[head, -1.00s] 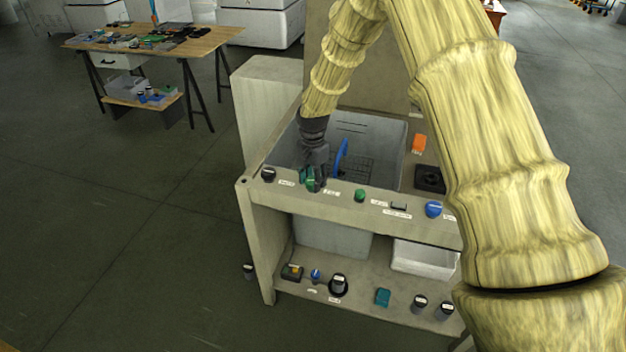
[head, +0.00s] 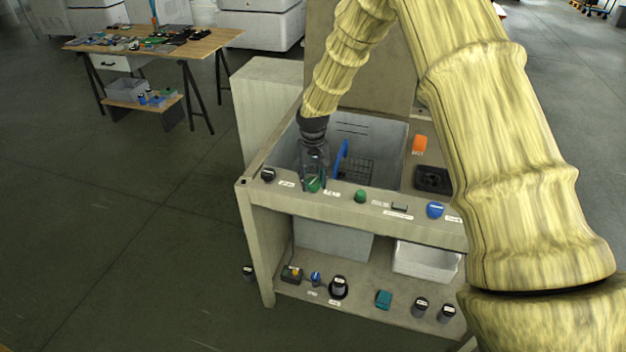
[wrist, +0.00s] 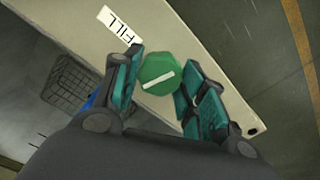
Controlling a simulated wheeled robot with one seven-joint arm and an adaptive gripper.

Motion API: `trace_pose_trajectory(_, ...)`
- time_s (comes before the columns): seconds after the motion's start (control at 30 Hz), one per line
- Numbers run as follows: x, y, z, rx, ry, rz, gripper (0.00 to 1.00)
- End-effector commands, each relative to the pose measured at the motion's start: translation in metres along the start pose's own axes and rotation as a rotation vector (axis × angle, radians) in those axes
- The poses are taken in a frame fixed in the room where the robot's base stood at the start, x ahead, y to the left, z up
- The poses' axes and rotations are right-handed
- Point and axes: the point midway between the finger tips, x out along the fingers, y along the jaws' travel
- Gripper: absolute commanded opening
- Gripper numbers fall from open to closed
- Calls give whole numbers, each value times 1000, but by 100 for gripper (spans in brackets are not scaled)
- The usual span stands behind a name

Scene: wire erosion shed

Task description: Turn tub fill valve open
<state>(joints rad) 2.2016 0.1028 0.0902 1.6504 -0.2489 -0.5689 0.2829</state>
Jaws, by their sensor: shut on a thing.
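The tub fill valve is a round green knob with a white line across its top. It sits between my fingers in the wrist view (wrist: 157,70) and on the front rail of the bench in the head view (head: 314,185). A white label (wrist: 119,25) reading "FILL" is beside it. My gripper (head: 313,187) points down over the rail, with one finger on each side of the knob, and is shut on it. In the wrist view the white line runs at a slant, and the fingers cover part of the knob's sides.
A grey tub (head: 384,140) with a wire basket (head: 356,168) lies behind the rail. Along the rail are a black knob (head: 268,174), another green knob (head: 360,196) and a blue knob (head: 434,209). An orange item (head: 419,144) is at the right.

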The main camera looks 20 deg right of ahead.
Motion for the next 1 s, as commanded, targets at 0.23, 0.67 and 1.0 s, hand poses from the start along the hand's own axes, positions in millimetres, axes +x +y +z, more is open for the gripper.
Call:
trace_pose_trajectory(0.23,-1,1,-1,-171,3,1,18)
trace_pose_trajectory(0.67,-2,1,-2,-302,4,1,18)
trace_pose_trajectory(1.0,-2,2,-2,-309,4,2,18)
